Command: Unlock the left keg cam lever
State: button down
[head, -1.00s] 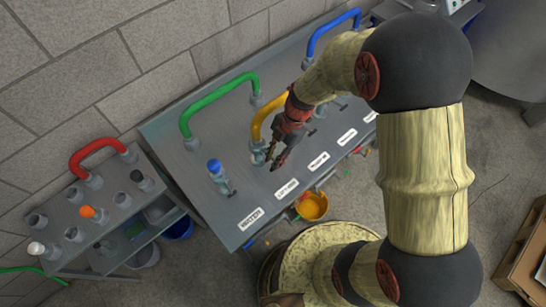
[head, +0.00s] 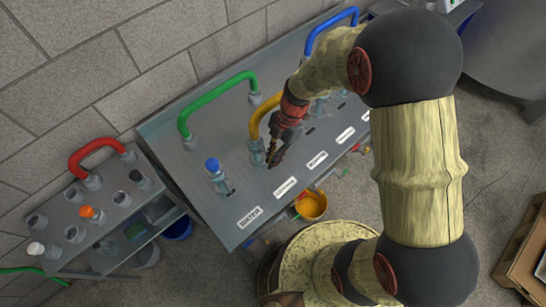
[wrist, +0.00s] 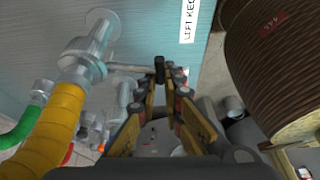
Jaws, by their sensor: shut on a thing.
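The left keg cam lever (wrist: 128,68) is a thin grey metal bar with a black end. In the wrist view it sticks out to the right from a grey coupling (wrist: 90,55) with a yellow hose (wrist: 58,125) on it. A white label (wrist: 189,20) reading as the left keg's stands beside it. My gripper (wrist: 163,82) is shut on the lever's black end, with its two fingers close around it. In the head view my gripper (head: 272,160) is at the yellow hose's (head: 257,122) near end and hides most of the lever.
A blue-capped fitting (head: 216,172) stands to the left on the metal panel (head: 170,140). A green hose (head: 215,95) arches behind, and a blue hose (head: 330,30) farther right. A side rack (head: 110,215) with a red hose stands at left. An orange bucket (head: 312,207) is below the front edge.

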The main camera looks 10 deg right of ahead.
jog(key=shift+w+a+r, duration=0.15)
jog(key=shift+w+r, duration=0.05)
jog(key=shift+w, duration=0.2)
jog(key=shift+w+a+r, duration=0.1)
jog(key=shift+w+r, duration=0.1)
jog(key=shift+w, duration=0.2)
jog(key=c, duration=2.3)
grip_release()
jog(key=shift+c, duration=0.2)
jog(key=shift+o, duration=1.3)
jog(key=shift+w+a+f, duration=0.1)
jog(key=shift+a, duration=0.1)
jog(key=o, duration=0.6)
jog(key=shift+s+d+f, duration=0.1)
jog(key=shift+s+f, duration=0.05)
jog(key=shift+s, duration=0.1)
jog(key=v, duration=1.2)
